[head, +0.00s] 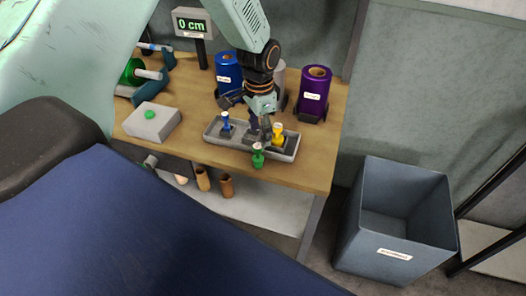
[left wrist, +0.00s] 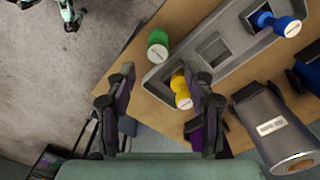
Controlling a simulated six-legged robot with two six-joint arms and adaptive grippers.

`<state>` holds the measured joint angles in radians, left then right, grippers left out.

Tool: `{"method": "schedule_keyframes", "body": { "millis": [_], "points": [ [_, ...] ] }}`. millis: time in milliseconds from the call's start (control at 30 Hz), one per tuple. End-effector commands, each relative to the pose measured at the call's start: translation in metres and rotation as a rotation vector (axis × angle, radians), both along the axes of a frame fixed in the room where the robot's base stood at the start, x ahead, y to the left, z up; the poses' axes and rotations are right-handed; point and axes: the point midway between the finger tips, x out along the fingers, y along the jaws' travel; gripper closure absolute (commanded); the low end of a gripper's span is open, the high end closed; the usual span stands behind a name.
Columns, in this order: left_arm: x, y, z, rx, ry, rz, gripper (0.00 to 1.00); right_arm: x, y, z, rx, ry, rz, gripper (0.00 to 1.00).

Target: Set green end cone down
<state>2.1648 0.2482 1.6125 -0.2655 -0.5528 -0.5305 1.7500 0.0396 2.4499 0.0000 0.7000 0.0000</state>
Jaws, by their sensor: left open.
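The green end cone (head: 258,158) stands on the wooden bench close to its front edge, just in front of the grey tray (head: 221,137). In the left wrist view the green end cone (left wrist: 158,46) is beyond my fingertips, apart from them. My left gripper (head: 262,132) is over the tray, open and empty. Its two spread fingers (left wrist: 160,88) show in the left wrist view. A blue cone (head: 225,122) and a yellow cone (head: 278,134) sit in the tray. An empty square pocket lies between them. My right gripper is not in view.
Blue (head: 229,72) and purple (head: 314,92) foil rolls stand behind the tray. A grey box with a green button (head: 151,121) and a display reading 0 cm (head: 192,23) are left. A grey bin (head: 397,220) stands right of the bench.

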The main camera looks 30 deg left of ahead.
Motion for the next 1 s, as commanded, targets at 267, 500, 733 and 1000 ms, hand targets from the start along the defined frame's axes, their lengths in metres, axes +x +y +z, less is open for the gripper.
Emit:
{"method": "schedule_keyframes", "body": {
  "millis": [267,500,733,1000],
  "points": [
    [-0.007,0.0,-0.023,-0.001,0.004,0.001,0.46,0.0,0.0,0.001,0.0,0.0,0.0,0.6],
    [-0.01,0.0,-0.052,0.0,0.004,-0.001,0.46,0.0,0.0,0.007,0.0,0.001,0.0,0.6],
    [-0.008,0.0,-0.076,0.001,0.001,0.0,0.46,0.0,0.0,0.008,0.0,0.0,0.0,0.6],
    [-0.006,0.0,-0.078,0.0,0.0,0.001,0.47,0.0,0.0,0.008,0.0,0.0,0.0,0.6]
  ]
}}
